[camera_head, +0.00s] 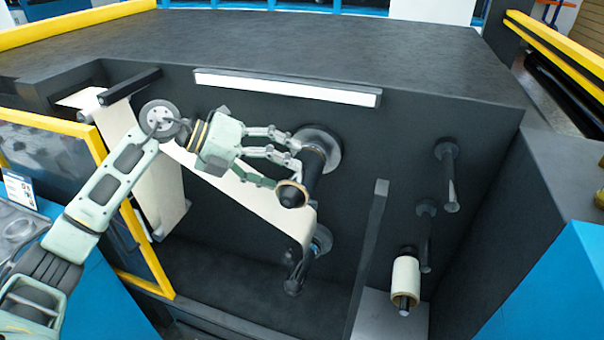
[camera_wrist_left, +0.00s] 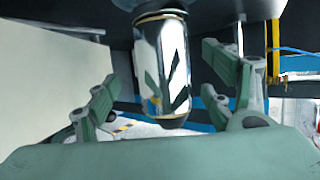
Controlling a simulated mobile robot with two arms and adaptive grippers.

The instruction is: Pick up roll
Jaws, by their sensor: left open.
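My left gripper (camera_head: 286,164) is open in the head view, with its fingers beside a dark roll on a spindle (camera_head: 313,172) that sticks out from the machine's back wall. In the left wrist view, a shiny cylinder (camera_wrist_left: 164,62) with a rounded dark end lies between the open fingers (camera_wrist_left: 160,92), with gaps on both sides. It appears to be the same roll. A small white roll (camera_head: 405,278) with a dark core is at the lower right, apart from the gripper. My right gripper is not in view.
A white sheet (camera_head: 250,195) slopes below my left gripper. Bare dark pegs (camera_head: 448,175) project at right, and another spindle (camera_head: 305,265) sits below. A yellow-framed door (camera_head: 135,245) is open at left.

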